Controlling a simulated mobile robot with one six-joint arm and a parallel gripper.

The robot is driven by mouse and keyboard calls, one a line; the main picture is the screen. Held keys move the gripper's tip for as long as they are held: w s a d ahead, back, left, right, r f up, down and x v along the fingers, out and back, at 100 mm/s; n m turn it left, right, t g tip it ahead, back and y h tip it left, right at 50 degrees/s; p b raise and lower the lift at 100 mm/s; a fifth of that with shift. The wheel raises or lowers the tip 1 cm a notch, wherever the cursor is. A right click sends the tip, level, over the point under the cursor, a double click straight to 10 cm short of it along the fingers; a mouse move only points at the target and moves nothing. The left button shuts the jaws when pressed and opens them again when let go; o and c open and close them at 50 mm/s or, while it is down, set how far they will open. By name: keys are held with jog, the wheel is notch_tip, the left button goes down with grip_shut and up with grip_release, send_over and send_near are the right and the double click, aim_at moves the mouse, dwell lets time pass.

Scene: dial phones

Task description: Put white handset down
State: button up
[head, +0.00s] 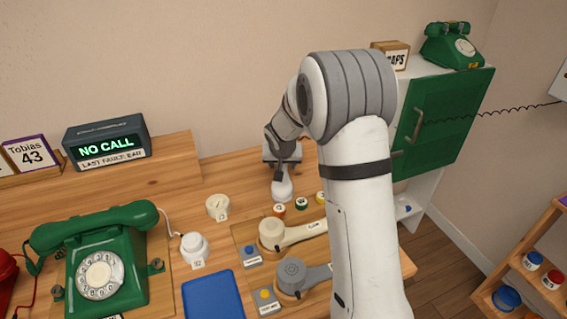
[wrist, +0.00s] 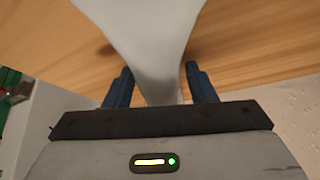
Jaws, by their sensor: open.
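The white handset (head: 282,189) shows in the head view at the back of the wooden table, directly below my gripper (head: 282,171). In the wrist view the white handset (wrist: 140,30) runs between the two blue fingers of my gripper (wrist: 160,70). The fingers are open, one on each side of it, with gaps visible near the tips. Its lower end appears at the tabletop; whether it rests fully there I cannot tell. Part of it is hidden behind the gripper in the head view.
Small coloured pots (head: 279,210) stand close to the white handset. A white round base (head: 194,246), green dial phone (head: 100,262) and blue tray (head: 213,296) are left. A green-door cabinet (head: 440,120) is right.

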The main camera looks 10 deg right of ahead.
jog(key=v, duration=1.1)
jog(key=shift+s+r, duration=0.15)
jog(key=shift+r, duration=0.1)
jog(key=s+d+r+g, duration=0.1)
jog(key=s, duration=0.6)
jog(key=s+d+r, duration=0.1)
jog(key=s+r, duration=0.1)
jog(key=s, duration=0.6)
jog(key=shift+d+r+n+g, duration=0.15)
jog(key=shift+d+n+g, duration=0.2)
jog(key=shift+n+g, duration=0.05)
jog(key=shift+o, duration=0.4)
jog(key=s+f+n+g+y, duration=0.1)
jog(key=s, duration=1.4)
jog(key=shift+d+g+p, duration=0.15)
jog(key=shift+g+p, duration=0.15)
jog(key=shift+g, duration=0.1)
jog(key=m+t+p, duration=0.2)
jog(key=p, duration=0.6)
send_over(285, 165)
notch_tip(285, 165, down, 4)
jog(key=shift+h, duration=0.4)
jog(key=shift+w+f, duration=0.35)
jog(key=shift+f, duration=0.2)
jog(key=x, duration=0.7)
jog(key=shift+s+a+f, duration=0.2)
jog(key=shift+a, duration=0.2)
